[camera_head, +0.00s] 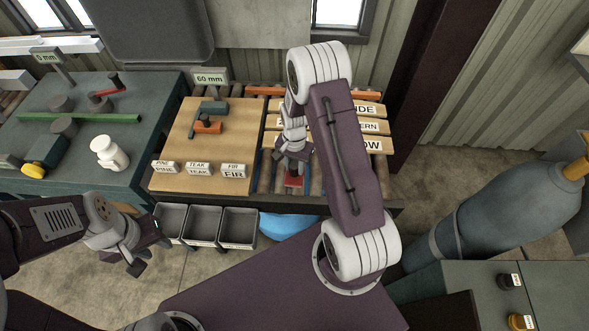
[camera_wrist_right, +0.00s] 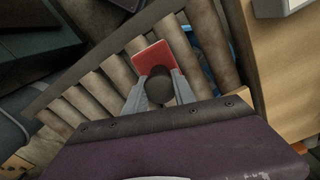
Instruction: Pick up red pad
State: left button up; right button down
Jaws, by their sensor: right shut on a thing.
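The red pad (camera_head: 293,181) shows under my right gripper (camera_head: 291,167), on the roller bed right of the wooden board. In the right wrist view the pad is a red square (camera_wrist_right: 149,56) with a dark round knob (camera_wrist_right: 159,85) in front of it. The fingers of my right gripper (camera_wrist_right: 158,97) are closed on the two sides of this knob. I cannot tell whether the pad touches the rollers. My left gripper (camera_head: 150,257) hangs empty in front of the grey bins, with its fingers apart.
A wooden board (camera_head: 180,141) with labelled blocks and a clamp-like tool lies left of the pad. Labelled wooden slats (camera_head: 368,127) lie to its right and behind. Grey bins (camera_head: 201,221) and a blue round thing (camera_head: 284,225) are below the front edge. A gas cylinder (camera_head: 510,205) lies at right.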

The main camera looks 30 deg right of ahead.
notch_tip(320, 180, up, 3)
jog(key=shift+w+r+b, duration=0.1)
jog(key=shift+r+b, duration=0.1)
jog(key=shift+b, duration=0.15)
jog(key=s+a+r+b, duration=0.1)
jog(key=s+a+r, duration=0.6)
jog(key=s, duration=0.2)
jog(key=shift+s+r, duration=0.25)
jog(key=c, duration=1.9)
grip_release()
grip_shut()
jog(key=shift+w, duration=0.1)
